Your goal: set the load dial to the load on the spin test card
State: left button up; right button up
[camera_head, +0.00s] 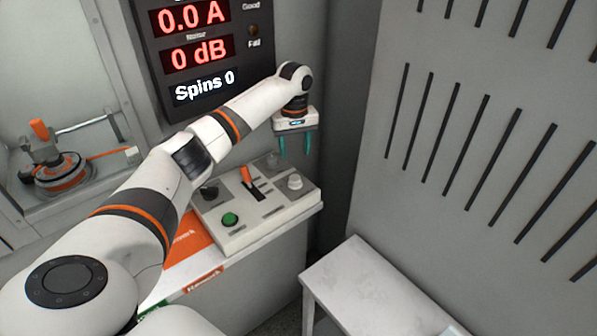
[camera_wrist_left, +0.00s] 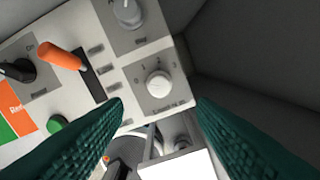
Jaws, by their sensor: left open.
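The control panel (camera_head: 262,208) sits on a ledge below the display. Its right-hand white round knob (camera_head: 295,181) looks like the load dial. In the left wrist view that dial (camera_wrist_left: 158,83) sits on a grey square with small marks; its label and setting are too blurred to read. My left gripper (camera_head: 295,150) is open and empty above the dial, fingers pointing down. In the left wrist view the dial appears just beyond the gap between the fingertips (camera_wrist_left: 158,108). My right gripper is not in view. No readable spin test card shows.
A second knob (camera_head: 273,160), an orange-handled lever (camera_head: 246,175), a black knob (camera_head: 209,192) and a green button (camera_head: 230,219) share the panel. The display (camera_head: 200,50) reads 0.0 A, 0 dB, Spins 0. A slotted grey wall (camera_head: 480,130) stands right; a white table (camera_head: 365,290) is below.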

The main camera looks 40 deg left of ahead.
aim_at(295, 177)
pick_arm(q)
jog(key=f, duration=0.3)
jog(key=shift+s+f, duration=0.25)
jog(key=shift+f, duration=0.1)
jog(key=shift+w+f, duration=0.15)
jog(key=shift+f, duration=3.05)
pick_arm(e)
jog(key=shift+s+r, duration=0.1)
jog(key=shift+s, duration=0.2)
pick_arm(q)
jog(key=c, duration=1)
jog(key=shift+o, duration=0.2)
jog(key=shift+r+m+p, duration=0.15)
jog(key=shift+m+p, duration=1.15)
jog(key=shift+m, duration=0.2)
jog(key=shift+m+p, duration=0.45)
jog(key=shift+m, duration=0.65)
jog(key=shift+m+p, duration=0.35)
jog(key=shift+m, duration=0.85)
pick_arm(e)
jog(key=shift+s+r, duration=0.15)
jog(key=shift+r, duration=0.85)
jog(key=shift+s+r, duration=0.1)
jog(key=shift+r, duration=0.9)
